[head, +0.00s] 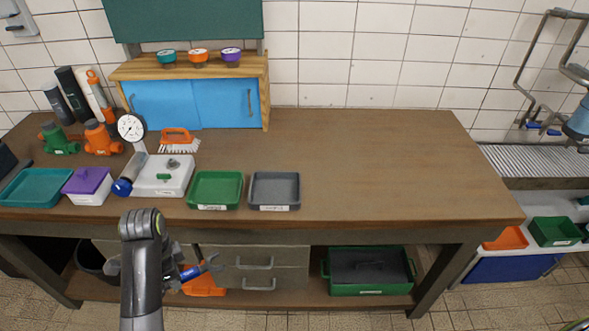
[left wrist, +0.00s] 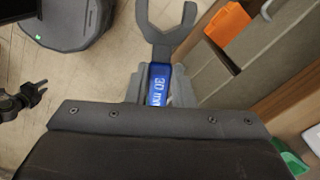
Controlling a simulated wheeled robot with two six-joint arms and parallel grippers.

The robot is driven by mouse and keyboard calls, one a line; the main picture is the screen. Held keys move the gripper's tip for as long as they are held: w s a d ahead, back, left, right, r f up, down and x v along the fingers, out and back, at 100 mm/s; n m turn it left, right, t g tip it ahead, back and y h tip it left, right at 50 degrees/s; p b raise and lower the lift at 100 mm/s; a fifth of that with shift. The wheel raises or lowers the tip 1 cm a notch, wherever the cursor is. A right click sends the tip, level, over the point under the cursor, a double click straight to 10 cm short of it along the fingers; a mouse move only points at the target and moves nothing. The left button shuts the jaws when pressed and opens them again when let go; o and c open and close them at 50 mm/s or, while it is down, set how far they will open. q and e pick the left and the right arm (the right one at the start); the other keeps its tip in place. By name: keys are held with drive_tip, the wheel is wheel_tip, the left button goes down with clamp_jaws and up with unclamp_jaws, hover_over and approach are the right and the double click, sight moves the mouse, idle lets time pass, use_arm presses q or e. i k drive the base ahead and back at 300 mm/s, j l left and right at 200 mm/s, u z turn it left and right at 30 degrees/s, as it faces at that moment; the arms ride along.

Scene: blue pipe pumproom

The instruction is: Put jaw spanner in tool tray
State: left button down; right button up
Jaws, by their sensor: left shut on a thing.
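The jaw spanner (head: 212,264) has a grey open jaw and a blue handle. My left gripper (head: 176,277) is shut on its handle in front of the bench, lower than the bench top. In the left wrist view the spanner (left wrist: 165,38) points away from my left gripper (left wrist: 158,88), with the blue, lettered part between the fingers. On the bench top, near the front edge, are a green tray (head: 191,190), a grey tray (head: 252,191) and a teal tray (head: 20,201). Their labels are too small to read, so I cannot tell which is the tool tray.
A purple-lidded box (head: 88,198), a white box (head: 150,188) and a pressure gauge (head: 130,127) stand left of the green tray. A blue-doored cabinet (head: 165,103) stands behind. The bench top (head: 390,160) is clear on the right. Drawers (head: 262,262) are below.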

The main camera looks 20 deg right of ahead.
sight(357, 275)
drive_tip(key=l, duration=0.5)
drive_tip(key=k+l+u, duration=0.1)
drive_tip(key=l, duration=0.45)
drive_tip(key=k+l, duration=0.1)
drive_tip(key=l, duration=0.4)
drive_tip(key=l+u, duration=0.1)
drive_tip(key=l, duration=0.4)
drive_tip(key=k, duration=0.05)
